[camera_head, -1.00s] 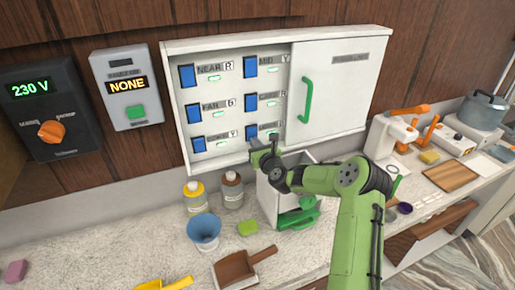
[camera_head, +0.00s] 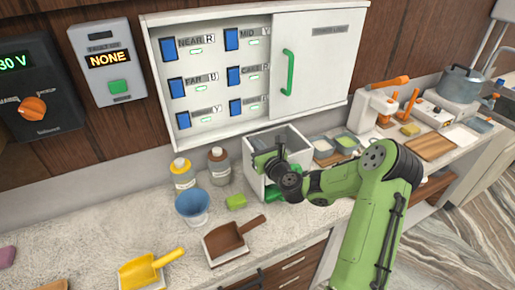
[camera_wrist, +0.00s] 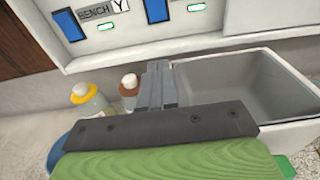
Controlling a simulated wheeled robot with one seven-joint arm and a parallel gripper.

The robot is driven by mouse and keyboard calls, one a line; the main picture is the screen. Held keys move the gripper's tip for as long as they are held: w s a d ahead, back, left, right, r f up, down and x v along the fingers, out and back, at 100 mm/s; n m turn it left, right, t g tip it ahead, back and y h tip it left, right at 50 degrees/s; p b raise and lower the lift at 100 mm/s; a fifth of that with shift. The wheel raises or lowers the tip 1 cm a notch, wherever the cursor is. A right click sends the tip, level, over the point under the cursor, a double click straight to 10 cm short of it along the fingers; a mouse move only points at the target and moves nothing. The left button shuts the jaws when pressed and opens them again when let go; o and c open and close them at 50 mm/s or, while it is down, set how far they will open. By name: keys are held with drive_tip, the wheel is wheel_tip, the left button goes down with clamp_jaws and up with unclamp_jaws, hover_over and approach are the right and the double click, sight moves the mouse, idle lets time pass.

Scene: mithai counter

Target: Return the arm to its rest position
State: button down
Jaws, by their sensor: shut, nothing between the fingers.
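My green arm reaches in from the right in the head view. My gripper (camera_head: 262,160) is shut and empty, in front of the open white bin (camera_head: 291,140) on the counter and below the switch panel (camera_head: 190,70). In the wrist view my gripper's fingers (camera_wrist: 157,75) are together, pointing toward the wall, with the bin (camera_wrist: 290,75) just to their right. Whether the fingers touch the bin cannot be told.
A brown dustpan (camera_head: 226,243) and a yellow scoop (camera_head: 145,270) lie nearer. The counter's left part is mostly clear.

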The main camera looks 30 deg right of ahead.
drive_tip(key=shift+w, duration=0.25)
drive_tip(key=shift+s, duration=0.1)
drive_tip(key=shift+s, duration=0.1)
drive_tip(key=s+a+r+n+g+y, duration=0.15)
drive_tip(key=s+a+n+g, duration=0.25)
drive_tip(key=a+n, duration=0.55)
drive_tip(key=s+a+r+n+g+y, duration=0.1)
drive_tip(key=s+a+n+g+y, duration=0.35)
drive_tip(key=n, duration=0.75)
drive_tip(key=s+r+n+g+h, duration=0.1)
drive_tip(key=s+r+n+h, duration=0.2)
drive_tip(key=s+n, duration=0.4)
drive_tip(key=s+r+n+g+h, duration=0.2)
drive_tip(key=s+n, duration=0.5)
drive_tip(key=s, duration=1.4)
drive_tip(key=shift+r+h, duration=0.5)
drive_tip(key=shift+r, duration=0.15)
